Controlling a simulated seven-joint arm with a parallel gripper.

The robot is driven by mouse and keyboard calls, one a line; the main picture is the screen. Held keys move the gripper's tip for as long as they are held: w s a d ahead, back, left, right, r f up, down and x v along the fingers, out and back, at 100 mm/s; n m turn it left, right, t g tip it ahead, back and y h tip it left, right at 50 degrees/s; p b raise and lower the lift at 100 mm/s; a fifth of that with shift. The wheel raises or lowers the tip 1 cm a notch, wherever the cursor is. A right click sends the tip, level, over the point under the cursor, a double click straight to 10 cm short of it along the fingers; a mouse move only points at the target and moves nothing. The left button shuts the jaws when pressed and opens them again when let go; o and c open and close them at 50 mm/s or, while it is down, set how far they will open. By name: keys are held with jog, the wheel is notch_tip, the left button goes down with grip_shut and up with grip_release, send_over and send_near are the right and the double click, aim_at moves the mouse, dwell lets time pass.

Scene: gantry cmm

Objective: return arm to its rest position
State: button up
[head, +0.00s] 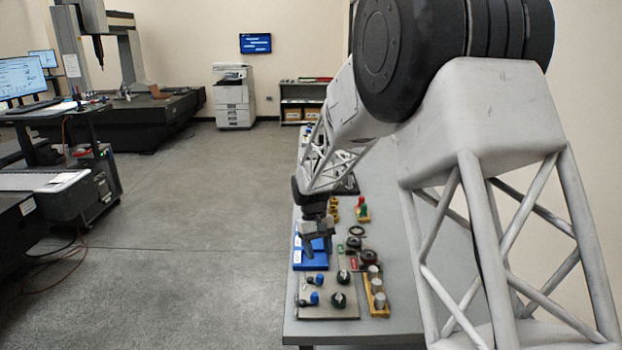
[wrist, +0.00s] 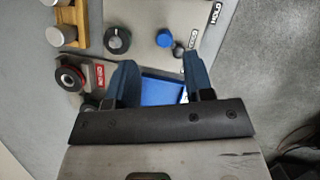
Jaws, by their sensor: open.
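My gripper (head: 317,240) hangs from my arm over the left part of the grey table (head: 408,319), above or beside a blue tray (head: 309,264). In the wrist view my gripper (wrist: 158,82) has its two fingers apart with nothing held between them. The blue tray (wrist: 162,91) shows beyond the fingers and is partly hidden by them. I cannot tell the exact height of my gripper over the table.
A panel (head: 330,304) with black and blue knobs lies near the front edge. A yellow holder (head: 376,292) with metal cylinders stands right of it. A red button (wrist: 70,79) is close by. Open floor (head: 190,230) lies left of the table.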

jog(key=s+d+r+m+t+y, duration=0.1)
jog(key=s+d+r+t, duration=0.1)
jog(key=s+d+r, duration=0.5)
jog(key=s+d+r+m+t, duration=0.1)
jog(key=s+d+r, duration=0.2)
jog(key=s+r, duration=0.75)
jog(key=s+d+m+t, duration=0.1)
jog(key=s+d, duration=0.2)
jog(key=s, duration=0.9)
jog(key=s+d+f+m+t, duration=0.1)
jog(key=s+d+t, duration=0.1)
jog(key=s, duration=1)
jog(key=shift+s+d+t, duration=0.2)
jog(key=shift+d+t, duration=0.1)
jog(key=shift+d, duration=0.1)
jog(key=shift+f, duration=0.1)
